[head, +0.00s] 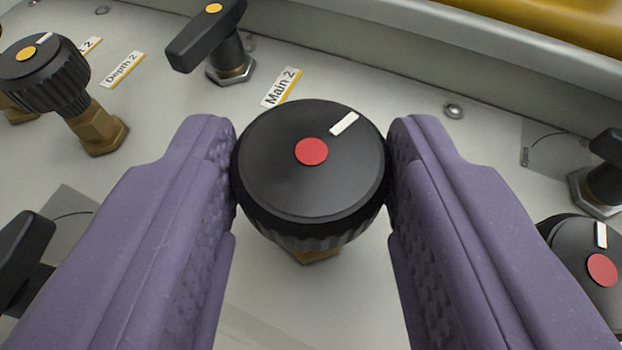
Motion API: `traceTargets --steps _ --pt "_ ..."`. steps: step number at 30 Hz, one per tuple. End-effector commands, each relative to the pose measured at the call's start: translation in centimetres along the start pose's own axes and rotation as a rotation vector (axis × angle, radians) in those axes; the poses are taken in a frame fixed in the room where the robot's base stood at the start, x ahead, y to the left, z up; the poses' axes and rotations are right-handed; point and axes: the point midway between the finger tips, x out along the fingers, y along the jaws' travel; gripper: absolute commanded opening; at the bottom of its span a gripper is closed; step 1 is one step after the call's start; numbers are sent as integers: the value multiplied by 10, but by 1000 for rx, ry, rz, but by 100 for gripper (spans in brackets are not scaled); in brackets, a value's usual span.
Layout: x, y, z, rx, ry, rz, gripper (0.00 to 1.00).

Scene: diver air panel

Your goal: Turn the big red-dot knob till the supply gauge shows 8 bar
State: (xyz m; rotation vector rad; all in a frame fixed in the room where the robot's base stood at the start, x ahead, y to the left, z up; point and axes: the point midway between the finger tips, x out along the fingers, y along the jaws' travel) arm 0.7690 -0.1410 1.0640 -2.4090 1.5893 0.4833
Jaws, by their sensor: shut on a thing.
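The big black knob with a red dot (312,205) stands in the middle of the head view on a brass stem. Its white pointer mark lies toward the upper right of its top face. My gripper (312,170) has its two purple padded fingers against the left and right sides of this knob, shut on it. The supply gauge is not in view, so its reading cannot be seen.
A black lever (210,38) with a yellow dot stands behind, by the "Main 2" label (281,88). A yellow-dot knob (45,75) is at upper left. Another red-dot knob (590,262) is at right, close beside the right finger. A raised metal rim (470,50) runs along the back.

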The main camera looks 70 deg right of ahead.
Motion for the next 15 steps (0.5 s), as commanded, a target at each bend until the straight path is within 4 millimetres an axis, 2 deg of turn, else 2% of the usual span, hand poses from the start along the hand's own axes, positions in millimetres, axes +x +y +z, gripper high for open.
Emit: traceTargets --steps 15 --pt "2 -3 2 61 1 143 15"
